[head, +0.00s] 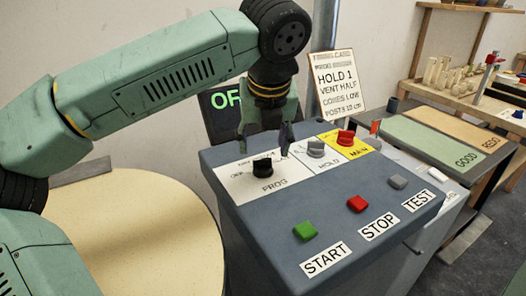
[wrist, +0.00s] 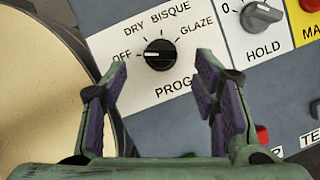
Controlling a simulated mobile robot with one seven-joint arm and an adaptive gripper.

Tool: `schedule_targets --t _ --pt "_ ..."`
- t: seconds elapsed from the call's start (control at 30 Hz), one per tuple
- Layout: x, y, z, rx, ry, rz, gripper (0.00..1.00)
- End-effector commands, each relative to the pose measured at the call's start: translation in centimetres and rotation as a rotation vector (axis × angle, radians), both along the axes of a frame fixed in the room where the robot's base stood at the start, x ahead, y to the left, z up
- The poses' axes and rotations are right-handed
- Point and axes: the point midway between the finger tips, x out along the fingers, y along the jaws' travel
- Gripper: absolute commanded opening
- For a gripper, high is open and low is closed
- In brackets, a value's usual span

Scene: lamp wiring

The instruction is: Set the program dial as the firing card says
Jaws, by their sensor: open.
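The black program dial (head: 262,167) sits on the white PROG plate of the grey control panel. In the wrist view the dial (wrist: 159,54) is ringed by OFF, DRY, BISQUE and GLAZE; its bar lies roughly level, seemingly pointing left at OFF. My gripper (head: 264,142) is open and empty above the panel, near the dial. In the wrist view my gripper (wrist: 161,75) has its fingers spread either side of the dial's lower side, not touching it.
A grey HOLD knob (head: 316,148) and red MAIN switch (head: 346,137) sit right of the dial. Green START (head: 305,231), red STOP (head: 357,203) and grey TEST (head: 397,182) buttons line the front. A dark display (head: 222,101) behind my arm shows "OF", partly hidden.

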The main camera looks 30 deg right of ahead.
Motion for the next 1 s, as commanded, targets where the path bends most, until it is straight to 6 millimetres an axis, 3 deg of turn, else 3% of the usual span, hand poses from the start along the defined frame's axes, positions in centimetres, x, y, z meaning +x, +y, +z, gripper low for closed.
schedule_targets --t 0.3,0.67,1.0 --pt "1.5 -0.8 -4.1 0.001 0.002 -0.001 0.54" --pt "1.8 -0.9 -4.8 0.0 -0.001 -0.001 0.54" --pt "1.8 -0.9 -4.7 0.0 0.0 -0.001 0.33"
